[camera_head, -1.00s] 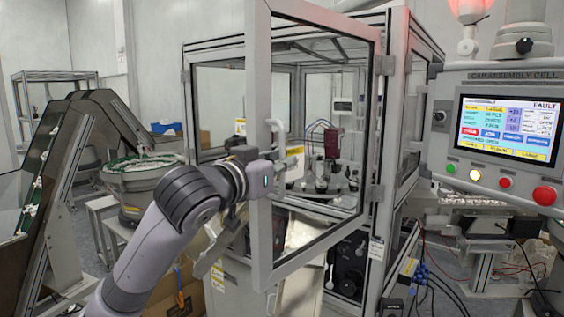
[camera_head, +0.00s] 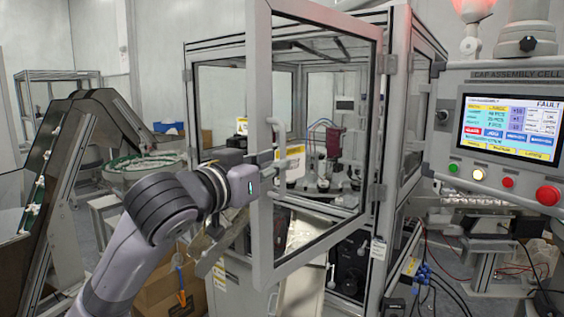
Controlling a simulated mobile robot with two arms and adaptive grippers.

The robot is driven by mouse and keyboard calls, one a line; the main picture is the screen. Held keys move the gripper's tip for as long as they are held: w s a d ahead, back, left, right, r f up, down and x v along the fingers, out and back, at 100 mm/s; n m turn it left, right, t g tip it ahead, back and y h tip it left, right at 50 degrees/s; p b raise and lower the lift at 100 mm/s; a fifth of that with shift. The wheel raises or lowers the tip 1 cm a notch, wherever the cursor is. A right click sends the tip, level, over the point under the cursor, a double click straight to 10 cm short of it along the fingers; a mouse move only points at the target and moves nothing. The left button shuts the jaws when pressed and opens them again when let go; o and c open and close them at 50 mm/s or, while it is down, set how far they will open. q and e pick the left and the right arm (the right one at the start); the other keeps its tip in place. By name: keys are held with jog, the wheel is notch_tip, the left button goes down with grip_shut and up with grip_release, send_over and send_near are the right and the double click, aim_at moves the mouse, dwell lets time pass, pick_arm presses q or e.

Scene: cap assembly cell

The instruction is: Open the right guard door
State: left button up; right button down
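The right guard door (camera_head: 258,225) is a clear pane in a grey frame. It stands swung out toward me, hinged on its right side at the cell's corner post. Its pale bar handle (camera_head: 276,132) is on the left upright of the frame. My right gripper is out of view.
Behind the door, the machine fixtures (camera_head: 332,145) show inside the cell. The control panel (camera_head: 510,125) with a FAULT screen stands at the right. A bowl feeder (camera_head: 145,170) and a sloping conveyor (camera_head: 65,170) are at the left. A cardboard box (camera_head: 165,293) sits below my arm.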

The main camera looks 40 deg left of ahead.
pick_arm(q)
jog(key=s, duration=0.3)
jog(key=shift+s+d, duration=0.1)
jog(key=shift+s, duration=0.1)
dwell(0.3)
